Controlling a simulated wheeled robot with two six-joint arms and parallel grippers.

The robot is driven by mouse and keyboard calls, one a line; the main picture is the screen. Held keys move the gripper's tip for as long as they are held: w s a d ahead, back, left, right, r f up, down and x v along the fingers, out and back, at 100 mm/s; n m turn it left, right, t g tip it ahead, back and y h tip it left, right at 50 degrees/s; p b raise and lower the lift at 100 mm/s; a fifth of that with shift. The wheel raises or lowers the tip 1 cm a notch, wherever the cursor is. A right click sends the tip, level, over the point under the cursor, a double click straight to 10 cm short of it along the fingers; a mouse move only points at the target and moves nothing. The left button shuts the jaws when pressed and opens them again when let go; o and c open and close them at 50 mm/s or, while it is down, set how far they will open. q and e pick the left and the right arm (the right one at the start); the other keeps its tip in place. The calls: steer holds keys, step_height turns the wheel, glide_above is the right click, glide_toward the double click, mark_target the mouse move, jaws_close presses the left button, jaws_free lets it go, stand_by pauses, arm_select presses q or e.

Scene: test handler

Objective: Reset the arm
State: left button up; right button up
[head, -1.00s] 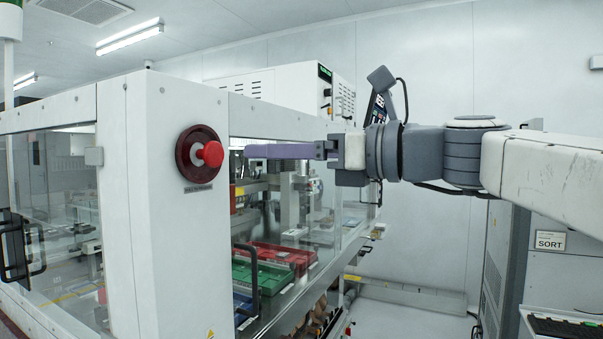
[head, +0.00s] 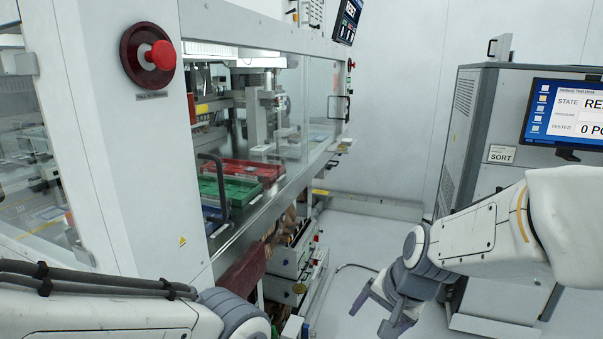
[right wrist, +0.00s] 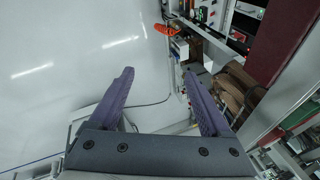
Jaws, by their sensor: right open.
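My right arm (head: 480,240) comes in from the right in the head view, lowered and reaching down over the floor. My right gripper (head: 372,318) hangs at its end, with purple fingers spread apart and nothing between them. In the right wrist view the two purple fingers (right wrist: 160,100) also stand wide apart and empty, above the pale floor. My left arm (head: 100,310) crosses the bottom left of the head view. Its gripper is outside the picture.
The handler cabinet (head: 120,200) with a red emergency button (head: 160,55) stands at left. Green (head: 232,188) and red (head: 245,170) trays lie inside. A grey cabinet (head: 470,150) with a monitor (head: 565,112) is at right. Floor between is open.

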steer(key=s+d+f+n+g+h, duration=0.1)
steer(key=s+d+f+n+h, duration=0.1)
steer(key=s+d+f+n, duration=0.4)
steer(key=s+a+r+n+g, duration=0.1)
steer(key=s+a+r+n, duration=0.1)
steer(key=s+a+n, duration=0.2)
steer(key=s+a+r+n+g+y, duration=0.1)
steer(key=s+a+r+n+g, duration=0.1)
steer(key=s+a, duration=0.8)
steer(key=shift+a+r+n, duration=0.35)
steer(key=shift+r+n, duration=0.2)
steer(key=shift+n, duration=0.65)
